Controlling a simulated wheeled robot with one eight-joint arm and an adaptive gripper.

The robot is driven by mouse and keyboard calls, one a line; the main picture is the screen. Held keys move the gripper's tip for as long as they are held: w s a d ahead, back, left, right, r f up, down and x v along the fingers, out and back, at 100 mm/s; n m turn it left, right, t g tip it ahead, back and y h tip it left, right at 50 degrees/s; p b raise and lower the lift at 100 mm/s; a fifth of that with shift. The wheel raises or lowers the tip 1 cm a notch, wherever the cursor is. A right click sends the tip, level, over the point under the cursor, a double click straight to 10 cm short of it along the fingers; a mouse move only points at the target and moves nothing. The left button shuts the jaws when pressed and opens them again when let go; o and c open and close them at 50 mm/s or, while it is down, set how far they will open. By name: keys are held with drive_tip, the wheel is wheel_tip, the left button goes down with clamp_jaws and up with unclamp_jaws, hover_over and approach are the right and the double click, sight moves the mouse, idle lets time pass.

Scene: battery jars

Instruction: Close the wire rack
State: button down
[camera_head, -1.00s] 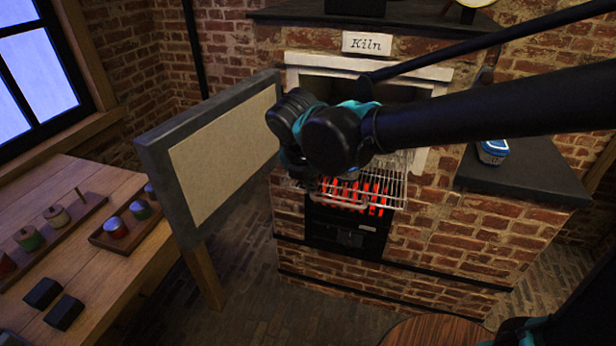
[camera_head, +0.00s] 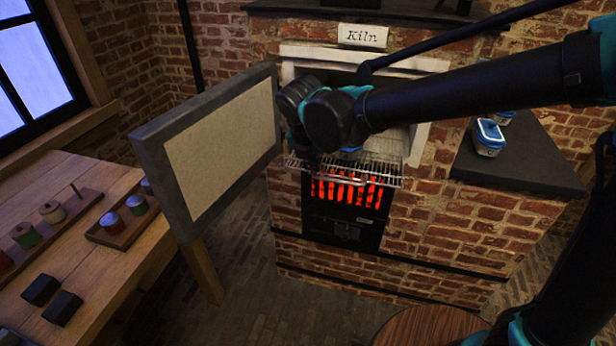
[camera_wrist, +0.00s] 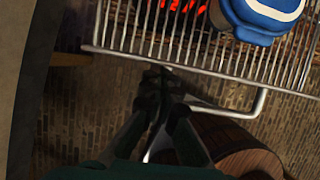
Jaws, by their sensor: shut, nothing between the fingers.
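The wire rack (camera_head: 385,172) sticks partly out of the kiln mouth, above the glowing grate. In the wrist view, its front bar and wires (camera_wrist: 190,52) cross the top, with a bent metal handle (camera_wrist: 238,112) at the front. A blue-and-white jar (camera_wrist: 262,18) stands on the rack; in the head view my wrist mostly hides it. My gripper (camera_wrist: 158,80) is shut and empty, its fingertips close to the rack's front bar. I cannot tell whether they touch.
The kiln door (camera_head: 215,150) stands open at the left. Red coals (camera_head: 345,192) glow below the rack. Blue-lidded jars (camera_head: 488,138) stand on the dark ledge at the right. A wooden table (camera_head: 100,205) with jars and blocks is at the left; a round wooden top (camera_head: 430,328) is in front.

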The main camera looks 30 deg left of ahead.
drive_tip(key=w+a, duration=0.1)
drive_tip(key=w, duration=0.5)
drive_tip(key=w+a, duration=0.2)
drive_tip(key=w, duration=0.4)
drive_tip(key=w+a, duration=0.1)
drive_tip(key=w, duration=0.5)
drive_tip(key=shift+w+a, duration=0.2)
drive_tip(key=shift+w, duration=0.05)
drive_tip(key=shift+r, duration=0.1)
